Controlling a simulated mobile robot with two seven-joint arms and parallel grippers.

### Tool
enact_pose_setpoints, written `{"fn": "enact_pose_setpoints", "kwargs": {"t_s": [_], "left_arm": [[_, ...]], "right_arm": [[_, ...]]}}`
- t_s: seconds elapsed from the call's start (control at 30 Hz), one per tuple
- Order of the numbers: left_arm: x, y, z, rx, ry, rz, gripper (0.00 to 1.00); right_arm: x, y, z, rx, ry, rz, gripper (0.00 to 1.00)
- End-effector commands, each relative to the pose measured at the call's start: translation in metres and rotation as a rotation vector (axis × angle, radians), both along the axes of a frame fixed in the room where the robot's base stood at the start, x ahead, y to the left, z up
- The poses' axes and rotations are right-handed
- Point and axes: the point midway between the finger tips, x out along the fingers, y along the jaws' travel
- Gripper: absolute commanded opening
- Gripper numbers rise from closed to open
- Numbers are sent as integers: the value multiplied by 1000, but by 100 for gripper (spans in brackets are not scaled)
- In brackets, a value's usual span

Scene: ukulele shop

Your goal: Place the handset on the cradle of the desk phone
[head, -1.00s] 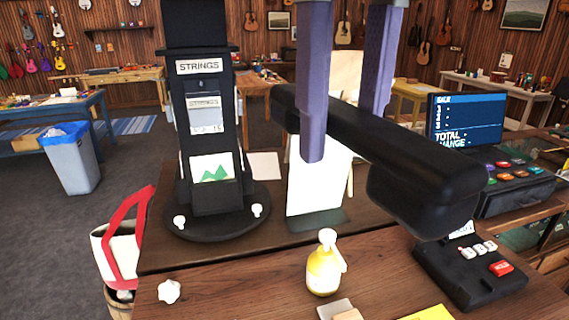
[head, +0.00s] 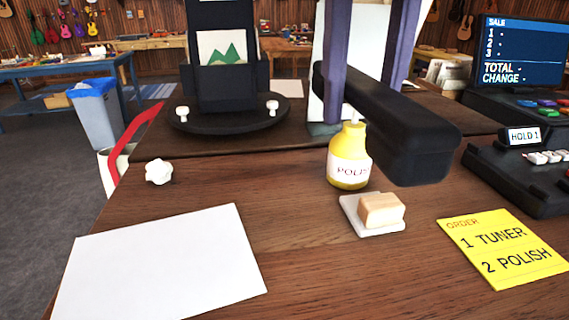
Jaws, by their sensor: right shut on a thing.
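The black handset (head: 390,125) is held in the air above the wooden counter, slanting from upper left to its thick end at lower right. My right gripper (head: 364,85) has its purple fingers on either side of the handset's far part. The far finger is partly hidden behind the handset. The black desk phone (head: 515,185) sits on the counter at the right edge, cut off by the frame. It has a small display reading HOLD 1 and pale buttons. The handset is left of the phone and apart from it. My left gripper is not in view.
A block on a white dish (head: 372,218), a yellow order note (head: 500,247), a white sheet (head: 165,268) and a crumpled ball (head: 159,172) lie on the counter. The register (head: 522,55) is behind the phone.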

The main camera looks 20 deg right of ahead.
Motion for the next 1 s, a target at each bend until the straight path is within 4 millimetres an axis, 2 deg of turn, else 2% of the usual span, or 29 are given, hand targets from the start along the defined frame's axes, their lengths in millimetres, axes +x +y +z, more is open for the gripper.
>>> {"fn": "enact_pose_setpoints", "kwargs": {"t_s": [0.03, 0.2, 0.3, 0.4, 0.57, 0.8, 1.0], "left_arm": [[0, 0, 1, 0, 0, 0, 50], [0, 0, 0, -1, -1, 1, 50], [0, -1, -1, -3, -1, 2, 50], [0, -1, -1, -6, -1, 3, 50], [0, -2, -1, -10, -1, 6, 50], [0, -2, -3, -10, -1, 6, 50], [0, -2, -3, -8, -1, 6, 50]], "right_arm": [[-1, -1, -15, -3, 5, 0, 0], [-1, -1, -65, -3, 5, -1, 0], [-1, -1, -90, -3, 4, 0, 0], [-1, -1, -107, -3, 1, 0, 0], [0, -1, -121, -2, 0, 0, 0], [-1, -1, -156, -2, 0, 1, 0], [0, -1, -160, -1, -2, 1, 0]]}}
